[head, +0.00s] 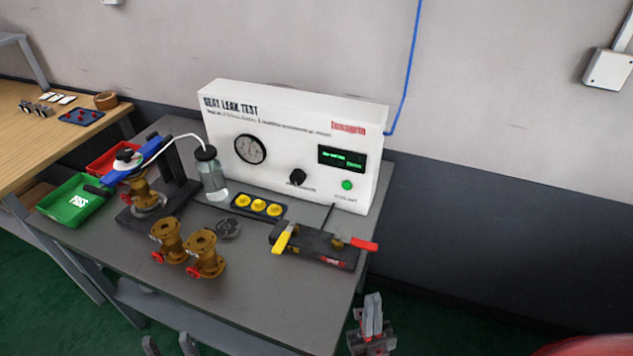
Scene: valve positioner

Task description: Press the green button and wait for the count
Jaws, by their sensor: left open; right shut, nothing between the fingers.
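The green button (347,185) is on the lower right of the front face of the white seat leak test panel (280,170). A dark display (342,158) with green text sits just above it; the text is too small to read. My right gripper (372,306) is shut and empty, in front of the bench's right front corner, well below and apart from the button. My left gripper (169,345) is open and empty at the bottom edge, in front of the bench; only its fingertips show.
The grey bench (260,310) holds brass valves (205,252), a clamp stand with a valve (145,190), a bottle (210,175), a tray of yellow caps (258,205) and a black fixture with coloured handles (318,245). Green (78,200) and red (108,162) bins stand left.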

